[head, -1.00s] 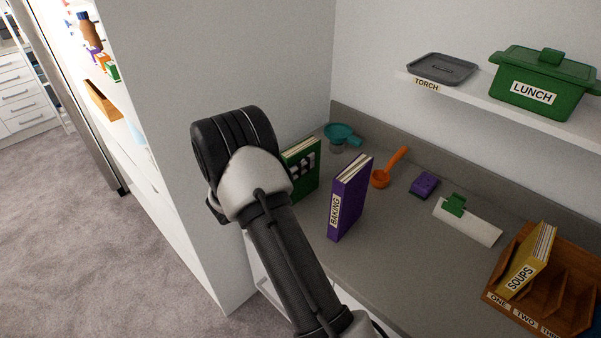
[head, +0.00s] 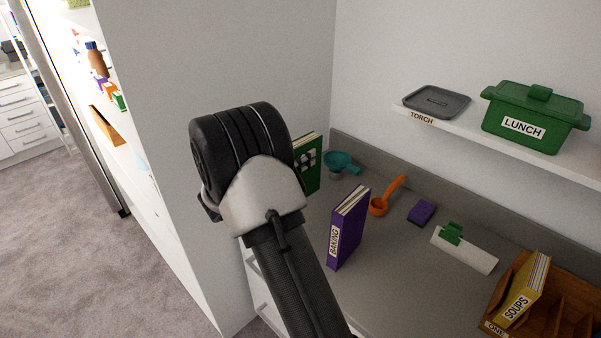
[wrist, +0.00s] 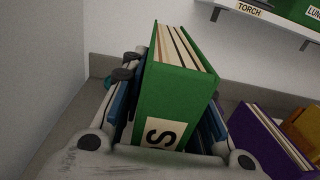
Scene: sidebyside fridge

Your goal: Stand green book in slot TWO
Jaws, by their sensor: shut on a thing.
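The green book (head: 311,163) is upright behind my arm in the head view, its near side partly hidden. In the wrist view the green book (wrist: 172,105) fills the middle, its pages up and part of a white label with an S facing me. My gripper (wrist: 168,125) is shut on it, with a finger on either side. The wooden rack (head: 567,310) with the slots stands at the lower right in the head view. A yellow SOUPS book (head: 526,290) leans in it, at the compartment marked ONE. The label of slot TWO is out of the head view.
A purple BAKING book (head: 348,228) stands upright on the counter (head: 400,270) between the green book and the rack. An orange scoop (head: 379,206), a purple sponge (head: 422,211) and a paper roll with a green clip (head: 465,250) lie behind. A shelf (head: 545,160) holds the LUNCH pot (head: 535,115).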

